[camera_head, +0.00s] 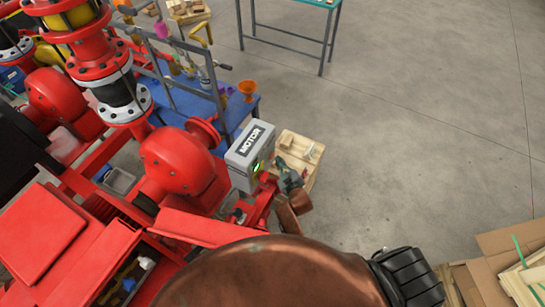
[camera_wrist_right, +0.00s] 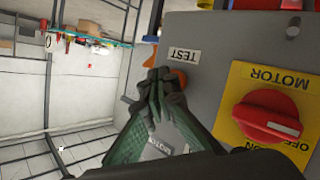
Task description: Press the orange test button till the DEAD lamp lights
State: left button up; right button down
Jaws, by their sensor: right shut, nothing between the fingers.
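The grey motor box (camera_head: 243,172) stands on the red skid, with a small green glow (camera_head: 256,168) on its side; I cannot read which lamp that is. In the right wrist view, the orange test button (camera_wrist_right: 181,77) shows partly behind my fingertips, beside the TEST label (camera_wrist_right: 182,56). My right gripper (camera_wrist_right: 163,78) is shut and empty, its tips at the button; I cannot tell whether they touch or press it. In the head view my right gripper (camera_head: 283,168) is at the box's right side. The DEAD lamp cannot be made out. My left gripper is not in view.
A red rotary switch (camera_wrist_right: 268,116) on a yellow plate (camera_wrist_right: 232,93) is close to the gripper. A wooden pallet (camera_head: 313,159) lies behind the gripper. Red pumps and pipes (camera_head: 178,158) crowd the left. Open concrete floor (camera_head: 430,130) lies to the right.

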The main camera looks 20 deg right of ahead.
jog(key=shift+s+a+f, duration=0.1)
jog(key=shift+s+a, duration=0.05)
jog(key=shift+s, duration=0.05)
jog(key=s+d+p, duration=0.2)
jog(key=s+d, duration=0.1)
jog(key=shift+s+d+p, duration=0.2)
jog(key=shift+d+p, duration=0.05)
jog(key=shift+p, duration=0.05)
dwell(0.7)
